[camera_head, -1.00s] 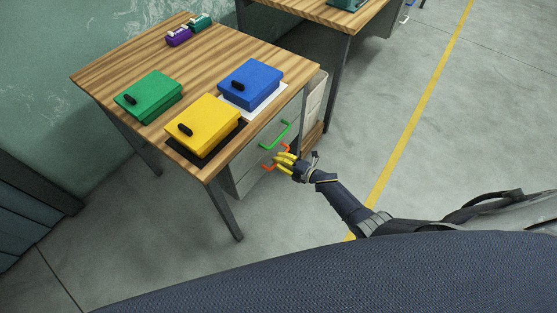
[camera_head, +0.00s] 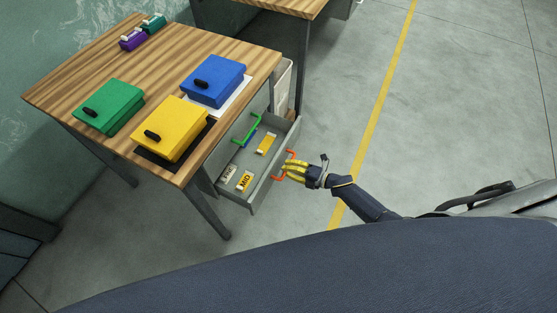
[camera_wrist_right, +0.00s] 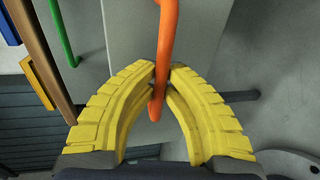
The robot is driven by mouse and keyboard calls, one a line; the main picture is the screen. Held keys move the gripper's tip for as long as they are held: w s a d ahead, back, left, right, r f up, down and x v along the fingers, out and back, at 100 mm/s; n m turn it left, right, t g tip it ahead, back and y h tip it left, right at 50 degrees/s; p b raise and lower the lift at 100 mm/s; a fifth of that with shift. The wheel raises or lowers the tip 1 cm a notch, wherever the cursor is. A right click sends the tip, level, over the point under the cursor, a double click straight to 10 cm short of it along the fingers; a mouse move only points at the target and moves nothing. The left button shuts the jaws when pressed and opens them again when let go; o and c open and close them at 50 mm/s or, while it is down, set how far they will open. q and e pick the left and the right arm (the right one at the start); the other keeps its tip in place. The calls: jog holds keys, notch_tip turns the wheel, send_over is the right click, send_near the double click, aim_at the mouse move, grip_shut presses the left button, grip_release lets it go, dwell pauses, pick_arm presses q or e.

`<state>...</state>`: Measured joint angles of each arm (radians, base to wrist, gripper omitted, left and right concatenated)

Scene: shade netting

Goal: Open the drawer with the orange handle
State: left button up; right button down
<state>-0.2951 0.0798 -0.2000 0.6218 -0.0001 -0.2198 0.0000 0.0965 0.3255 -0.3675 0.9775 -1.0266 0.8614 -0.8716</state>
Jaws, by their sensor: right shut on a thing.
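The lower drawer (camera_head: 262,189) with the orange handle (camera_head: 291,153) is pulled out from under the wooden table. Its inside shows, with several small labelled items in it. My right gripper (camera_head: 288,170) is at the drawer's front, its yellow fingers around the orange handle. In the right wrist view the orange handle (camera_wrist_right: 164,60) runs down between the yellow fingertips (camera_wrist_right: 162,82), which are shut on it. My left gripper is not in view.
A green handle (camera_head: 247,130) is on the closed drawer above. Green (camera_head: 108,106), yellow (camera_head: 171,128) and blue (camera_head: 213,80) boxes sit on the wooden table (camera_head: 150,60). The floor right of the drawer is clear up to a yellow line.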

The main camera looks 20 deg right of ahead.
jog(key=f+v, duration=0.2)
jog(key=v, duration=1)
jog(key=shift+s+d+f, duration=0.15)
jog(key=shift+d+f, duration=0.1)
jog(key=shift+d, duration=0.05)
jog(key=c, duration=1.5)
grip_release()
jog(key=shift+o, duration=0.2)
jog(key=v, duration=1.2)
jog(key=shift+f, duration=0.1)
